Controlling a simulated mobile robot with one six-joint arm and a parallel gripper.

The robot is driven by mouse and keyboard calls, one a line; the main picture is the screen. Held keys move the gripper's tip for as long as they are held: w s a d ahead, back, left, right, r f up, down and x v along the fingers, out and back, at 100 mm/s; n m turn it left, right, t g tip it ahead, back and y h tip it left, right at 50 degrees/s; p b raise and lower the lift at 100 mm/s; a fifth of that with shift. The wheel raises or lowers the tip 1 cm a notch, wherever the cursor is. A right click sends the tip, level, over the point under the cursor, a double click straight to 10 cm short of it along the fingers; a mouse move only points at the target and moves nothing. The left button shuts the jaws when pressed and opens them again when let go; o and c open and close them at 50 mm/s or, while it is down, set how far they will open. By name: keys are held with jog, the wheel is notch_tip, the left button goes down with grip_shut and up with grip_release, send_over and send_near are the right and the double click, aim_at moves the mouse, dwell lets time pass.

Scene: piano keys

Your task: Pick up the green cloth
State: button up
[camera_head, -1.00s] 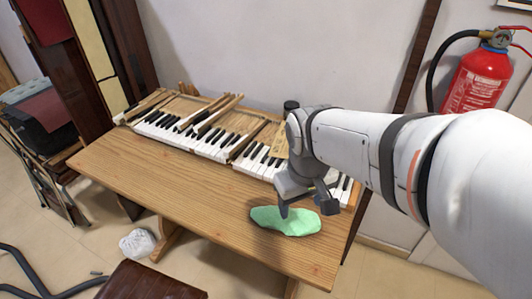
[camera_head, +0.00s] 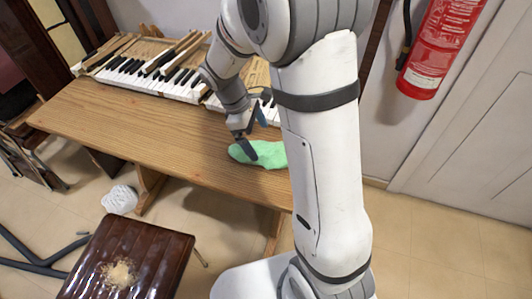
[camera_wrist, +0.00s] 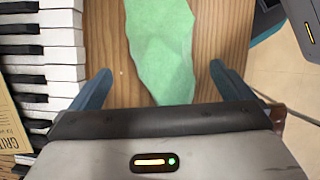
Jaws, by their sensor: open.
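The green cloth (camera_head: 262,153) lies flat on the wooden table (camera_head: 150,130), near its right end. My arm hides the cloth's right end in the head view. My gripper (camera_head: 252,136) is open above and behind the cloth, with one finger crossing in front of it in the picture. In the wrist view the cloth (camera_wrist: 162,50) runs between the two spread fingers of my gripper (camera_wrist: 158,85) and out past the top edge. Nothing is held. I cannot tell whether the fingertips touch the table.
Piano keys (camera_head: 150,80) with loose wooden parts lie along the table's back; they also show at the left in the wrist view (camera_wrist: 50,55). A brown stool (camera_head: 130,255) and a white bundle (camera_head: 119,200) stand on the floor in front. A fire extinguisher (camera_head: 440,45) hangs at the right.

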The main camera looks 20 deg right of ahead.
aim_at(261, 146)
jog(key=x, duration=0.4)
jog(key=shift+s+a+f, duration=0.1)
jog(key=shift+f, duration=0.2)
jog(key=c, duration=0.9)
